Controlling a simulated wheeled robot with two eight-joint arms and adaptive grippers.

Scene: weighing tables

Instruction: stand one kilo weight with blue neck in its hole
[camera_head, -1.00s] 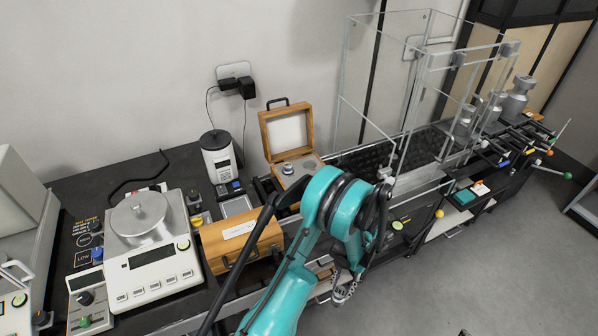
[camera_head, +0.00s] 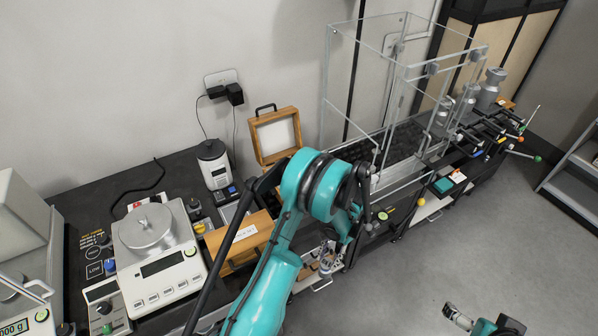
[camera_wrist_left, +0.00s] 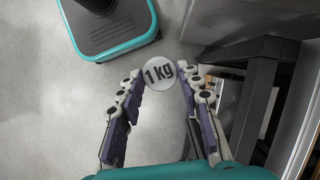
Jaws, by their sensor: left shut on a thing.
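My left gripper (camera_head: 328,264) hangs in front of the table edge, below its teal arm. It is shut on the one kilo weight (camera_wrist_left: 159,73), whose round pale face marked "1 kg" shows between the fingertips in the left wrist view. The weight's neck is hidden there. The open wooden box (camera_head: 276,134) stands at the back of the table; its lid shows, but my arm covers its lower part and any hole. Part of my right arm, with what looks like its gripper (camera_head: 456,315), shows at the bottom right; its jaws are unclear.
A white balance (camera_head: 158,262) stands at the left, beside a closed wooden case (camera_head: 240,240). A tall glass enclosure (camera_head: 350,90) stands right of the open box. Large metal weights (camera_head: 490,88) stand farther right. The floor (camera_head: 455,250) in front is clear.

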